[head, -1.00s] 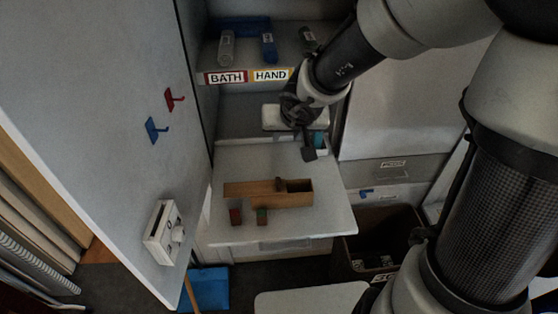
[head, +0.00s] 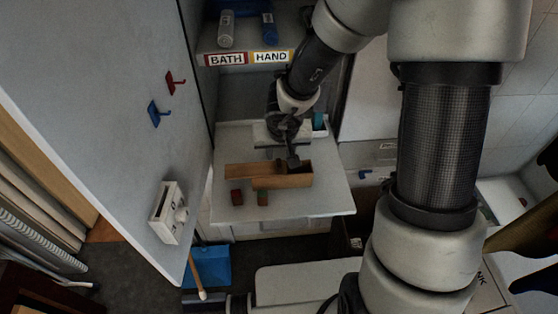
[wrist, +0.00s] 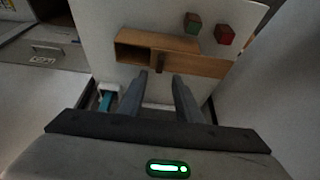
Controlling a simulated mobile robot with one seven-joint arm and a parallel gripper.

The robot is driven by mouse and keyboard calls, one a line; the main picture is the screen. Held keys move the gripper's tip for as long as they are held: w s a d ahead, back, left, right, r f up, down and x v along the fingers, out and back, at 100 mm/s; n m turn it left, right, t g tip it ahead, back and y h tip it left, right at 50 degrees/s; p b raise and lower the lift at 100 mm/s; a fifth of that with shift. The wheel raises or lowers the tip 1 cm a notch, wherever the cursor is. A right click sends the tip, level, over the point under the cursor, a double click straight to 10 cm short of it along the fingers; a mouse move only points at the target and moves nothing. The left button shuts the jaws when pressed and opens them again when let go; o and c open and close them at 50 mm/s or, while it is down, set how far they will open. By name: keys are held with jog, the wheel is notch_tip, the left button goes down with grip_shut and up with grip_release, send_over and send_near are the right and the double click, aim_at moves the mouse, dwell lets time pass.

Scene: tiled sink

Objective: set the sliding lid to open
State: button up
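A wooden box (head: 284,182) lies on the white table, with its sliding lid (head: 243,171) sticking out past the box's left end. Part of the inside shows at the right end, so the lid is partly open. In the wrist view the box (wrist: 180,44) is seen from the other side, with the lid (wrist: 205,66) reaching right and the dark hollow at left. The lid's small dark handle (wrist: 160,63) stands just ahead of the fingertips. My gripper (wrist: 160,76) is open and empty. In the head view my gripper (head: 293,163) is over the box's right part and hides the handle.
A red block (head: 237,197) and a green-brown block (head: 263,198) stand in front of the box. A shelf labelled BATH and HAND (head: 248,58) is behind. A white panel with hooks (head: 157,114) rises at left.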

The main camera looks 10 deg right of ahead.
aim_at(279, 163)
jog(key=b+x, duration=0.3)
jog(key=x, duration=0.4)
jog(key=shift+w+f+b, duration=0.15)
jog(key=shift+f+b, duration=0.15)
jog(key=shift+b, duration=0.1)
grip_shut()
